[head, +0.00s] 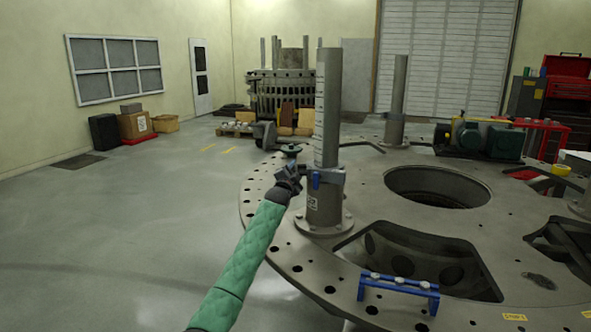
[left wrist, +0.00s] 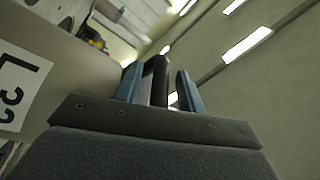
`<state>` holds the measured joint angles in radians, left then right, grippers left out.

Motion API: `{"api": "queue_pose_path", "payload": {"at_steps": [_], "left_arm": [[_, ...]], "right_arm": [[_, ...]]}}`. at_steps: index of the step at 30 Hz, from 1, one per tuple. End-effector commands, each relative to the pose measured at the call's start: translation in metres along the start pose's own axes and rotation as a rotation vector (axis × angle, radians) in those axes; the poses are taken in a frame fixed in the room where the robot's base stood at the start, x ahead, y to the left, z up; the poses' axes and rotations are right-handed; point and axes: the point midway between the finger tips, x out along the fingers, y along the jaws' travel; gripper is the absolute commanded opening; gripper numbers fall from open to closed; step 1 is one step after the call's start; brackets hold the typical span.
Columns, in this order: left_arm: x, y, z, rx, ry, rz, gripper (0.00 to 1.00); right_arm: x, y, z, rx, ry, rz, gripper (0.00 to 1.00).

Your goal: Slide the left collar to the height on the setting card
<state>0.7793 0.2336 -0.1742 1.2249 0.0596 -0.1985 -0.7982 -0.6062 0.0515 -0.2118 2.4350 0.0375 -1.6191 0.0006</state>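The grey collar (head: 330,178) sits low around the tall upright post (head: 328,110), which carries scale marks. My left gripper (head: 297,174) is at the collar's left side. In the left wrist view its two blue fingers (left wrist: 159,88) stand apart, with a dark bar (left wrist: 158,78) between them and gaps seen beside it. My right gripper is out of view.
The post stands on a big round turret plate (head: 285,250) with a round hole and a large cut-out. A blue bracket (head: 398,289) stands at the plate's front edge. A second post (head: 397,100) and a green motor (head: 485,138) are farther back.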

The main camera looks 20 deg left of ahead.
Motion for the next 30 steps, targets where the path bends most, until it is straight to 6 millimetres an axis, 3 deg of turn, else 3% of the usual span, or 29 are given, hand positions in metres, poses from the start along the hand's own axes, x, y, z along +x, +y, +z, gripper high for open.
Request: {"api": "queue_pose_path", "payload": {"at_steps": [10, 16, 23, 30], "left_arm": [[0.003, 0.000, 0.000, 0.000, 0.000, 0.000, 0.39], [0.003, -0.001, 0.000, 0.000, 0.000, -0.001, 0.00], [0.004, -0.004, -0.001, 0.000, 0.001, -0.002, 0.00], [0.008, -0.022, -0.011, -0.001, 0.002, -0.005, 0.00]], "right_arm": [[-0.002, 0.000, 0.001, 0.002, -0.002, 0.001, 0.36], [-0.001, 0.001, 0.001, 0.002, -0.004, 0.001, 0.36], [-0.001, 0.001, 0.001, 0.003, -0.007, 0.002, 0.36], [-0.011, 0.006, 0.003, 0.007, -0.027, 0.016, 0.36]]}}
